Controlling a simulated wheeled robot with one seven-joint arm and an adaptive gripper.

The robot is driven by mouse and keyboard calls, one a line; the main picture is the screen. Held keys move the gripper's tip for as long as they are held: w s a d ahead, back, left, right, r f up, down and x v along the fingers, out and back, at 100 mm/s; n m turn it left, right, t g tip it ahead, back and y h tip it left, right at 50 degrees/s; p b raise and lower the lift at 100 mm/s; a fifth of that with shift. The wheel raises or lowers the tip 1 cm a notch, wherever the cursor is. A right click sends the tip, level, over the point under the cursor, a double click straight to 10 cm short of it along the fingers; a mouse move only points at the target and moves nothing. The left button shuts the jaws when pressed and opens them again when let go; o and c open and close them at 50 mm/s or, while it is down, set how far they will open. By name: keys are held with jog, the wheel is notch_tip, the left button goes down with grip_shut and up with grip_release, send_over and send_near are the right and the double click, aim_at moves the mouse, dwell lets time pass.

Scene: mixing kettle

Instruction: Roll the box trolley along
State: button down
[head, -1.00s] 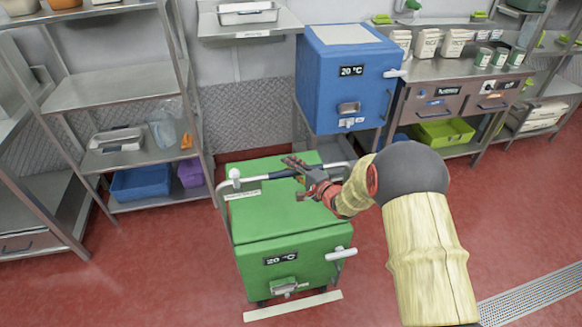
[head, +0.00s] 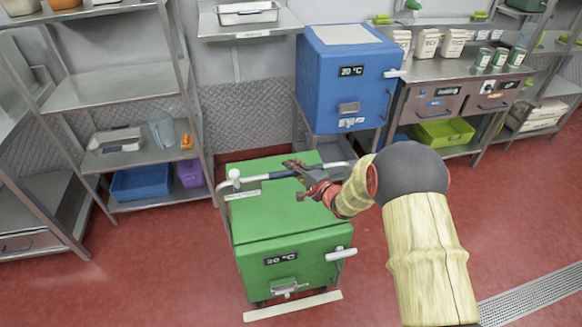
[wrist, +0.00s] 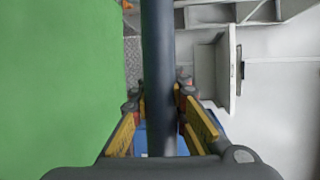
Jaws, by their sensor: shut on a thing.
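The box trolley is a green box (head: 290,222) on small wheels, with a "20 °C" display on its front and a metal push bar (head: 251,178) across its top. It stands on the red floor at the centre of the head view. My gripper (head: 296,170) reaches in from the right and is shut on the dark grip of that bar. In the wrist view the dark bar (wrist: 158,60) runs upright between my yellow-padded fingers (wrist: 160,125), and the green lid (wrist: 55,80) fills the left side. The trolley's far wheels are hidden.
A blue box (head: 342,95) stands on a stand behind the trolley, close to its back right. Metal shelves (head: 110,90) are at the left, and a steel counter (head: 450,75) is at the back right. A pale strip (head: 292,306) shows at the trolley's front base. Red floor is open at front left.

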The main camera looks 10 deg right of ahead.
jog(key=w+p, duration=0.1)
jog(key=w, duration=0.2)
jog(key=shift+f, duration=0.2)
jog(key=c, duration=1.7)
grip_release()
jog(key=shift+w+r, duration=0.1)
jog(key=v, duration=1.2)
jog(key=shift+r, duration=0.1)
